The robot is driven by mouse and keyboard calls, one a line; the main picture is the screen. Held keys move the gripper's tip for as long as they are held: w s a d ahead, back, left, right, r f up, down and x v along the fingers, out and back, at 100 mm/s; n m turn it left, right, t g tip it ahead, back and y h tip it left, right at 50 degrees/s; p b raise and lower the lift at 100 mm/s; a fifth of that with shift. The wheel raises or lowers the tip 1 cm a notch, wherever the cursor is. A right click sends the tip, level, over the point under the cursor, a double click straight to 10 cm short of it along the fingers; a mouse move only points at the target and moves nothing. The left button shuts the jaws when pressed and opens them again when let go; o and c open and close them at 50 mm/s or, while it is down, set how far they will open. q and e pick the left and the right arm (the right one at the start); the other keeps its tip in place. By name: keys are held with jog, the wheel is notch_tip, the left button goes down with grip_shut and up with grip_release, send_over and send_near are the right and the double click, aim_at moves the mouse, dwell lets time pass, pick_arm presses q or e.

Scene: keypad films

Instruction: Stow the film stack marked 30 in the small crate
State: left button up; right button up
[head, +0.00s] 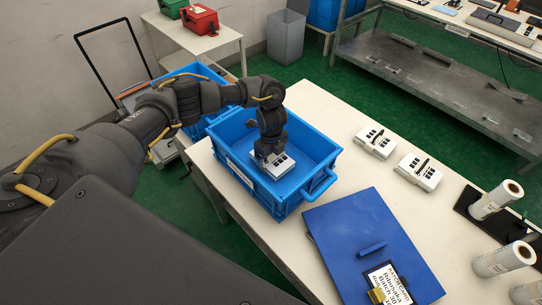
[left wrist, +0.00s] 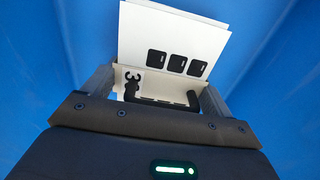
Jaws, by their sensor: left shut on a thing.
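My left gripper (head: 265,155) is inside the small blue crate (head: 322,183) on the white table and is shut on a white film stack (head: 278,168). The left wrist view also shows the stack (left wrist: 172,40), with black key marks on its face, between the fingers (left wrist: 160,85), and blue crate walls around it. Two similar white film stacks, one (head: 375,143) and another (head: 417,172), lie on the table to the right. My right gripper is not in view.
A blue lid or folder (head: 360,235) with a label lies in front of the crate. White rolls (head: 497,200) stand at the table's right. Another blue crate (head: 192,76) sits behind at the left. The table (head: 328,112) is clear behind the crate.

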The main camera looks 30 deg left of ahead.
pick_arm(q)
jog(key=shift+f, duration=0.4)
dwell(0.4)
jog(key=o, duration=0.9)
jog(key=shift+r, duration=0.1)
notch_tip(320, 180, up, 11)
jog(key=shift+f+p, duration=0.15)
jog(key=shift+p, duration=0.2)
notch_tip(320, 180, up, 9)
jog(key=p, duration=0.9)
